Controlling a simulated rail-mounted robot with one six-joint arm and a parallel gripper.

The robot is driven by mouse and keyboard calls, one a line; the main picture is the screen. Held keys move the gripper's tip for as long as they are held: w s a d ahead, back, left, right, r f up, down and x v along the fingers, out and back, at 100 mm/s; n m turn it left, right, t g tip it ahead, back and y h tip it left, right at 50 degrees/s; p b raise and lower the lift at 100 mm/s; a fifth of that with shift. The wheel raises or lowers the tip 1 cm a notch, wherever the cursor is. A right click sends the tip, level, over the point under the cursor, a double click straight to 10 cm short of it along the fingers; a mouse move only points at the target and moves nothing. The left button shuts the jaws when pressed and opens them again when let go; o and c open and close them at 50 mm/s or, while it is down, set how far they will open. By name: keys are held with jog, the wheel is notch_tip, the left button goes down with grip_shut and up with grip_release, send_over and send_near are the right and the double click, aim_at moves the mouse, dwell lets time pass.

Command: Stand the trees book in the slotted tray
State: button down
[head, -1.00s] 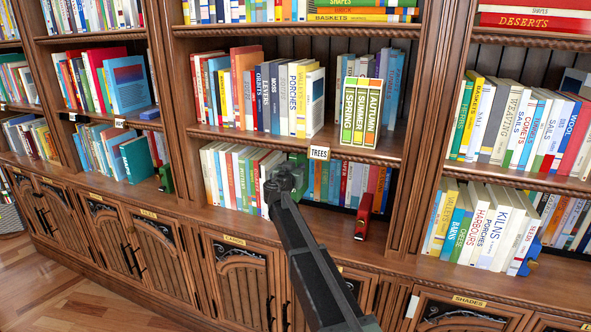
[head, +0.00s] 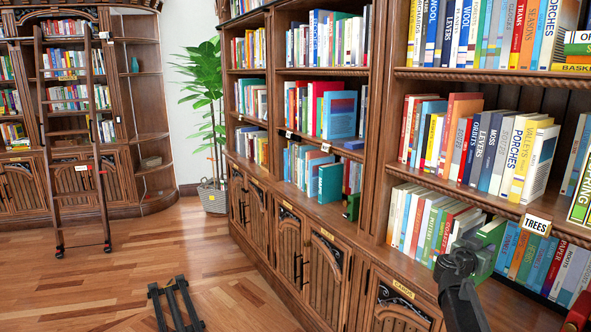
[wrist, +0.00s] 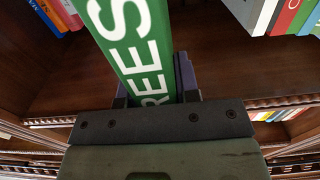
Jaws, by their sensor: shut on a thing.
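The trees book (wrist: 128,45) is green with white letters, and "REES" shows on its spine in the wrist view. My gripper (wrist: 155,92) is shut on it, with one dark finger on each side of the spine.
Rows of books (head: 430,225) fill the shelf beside my gripper. A green bookend (head: 352,207) and a red one (head: 580,312) stand on the lower shelf. A ladder (head: 72,150) leans at the far left, near a potted plant (head: 212,195). The wooden floor (head: 120,260) between is largely clear.

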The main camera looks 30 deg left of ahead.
jog(key=f+b+v, duration=0.3)
jog(key=v, duration=2.7)
jog(key=shift+a+f, duration=0.15)
jog(key=shift+f, duration=0.1)
